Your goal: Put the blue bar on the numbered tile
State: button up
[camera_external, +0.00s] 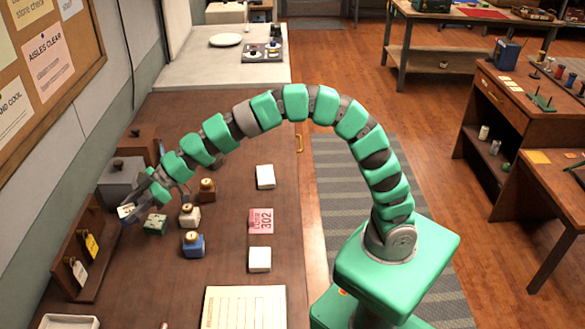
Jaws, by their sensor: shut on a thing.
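My gripper (138,206) is at the left end of the arm, over the left part of the brown counter. It is shut on a small piece with a white face and a bit of blue below, seemingly the blue bar (129,221); the fingers hide part of it. The numbered tile (261,221) is pink, reads 302 and lies flat on the counter well to the right of my gripper. Its face is bare. A white tile (265,177) lies behind it and another white tile (260,260) in front.
Small knobbed pots stand between my gripper and the tile: green (155,226), white (190,218), brown (207,196) and blue (194,247). A wooden rack (72,240) with tags is at left, a grey box (121,180) behind. A cream sheet (243,308) lies in front.

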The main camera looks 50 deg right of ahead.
jog(key=s+d+f+m+t+h+b, duration=0.1)
jog(key=s+d+m+t, duration=0.15)
jog(key=d, duration=0.65)
jog(key=m+t+h+b, duration=0.2)
jog(key=m+t, duration=0.1)
send_near(160, 220)
jog(key=w+a+r, duration=0.1)
jog(key=w+a+r+b, duration=0.1)
jog(key=w+a, duration=0.3)
jog(key=shift+w+a+r, duration=0.15)
jog(key=shift+a+r, duration=0.05)
jog(key=shift+r, duration=0.2)
jog(key=shift+w+a, duration=0.4)
jog(key=shift+f+g+b, duration=0.25)
jog(key=shift+f+b, duration=1.3)
jog(key=shift+f, duration=0.2)
jog(key=shift+f, duration=0.1)
jog(key=o, duration=1)
jog(key=shift+c, duration=0.2)
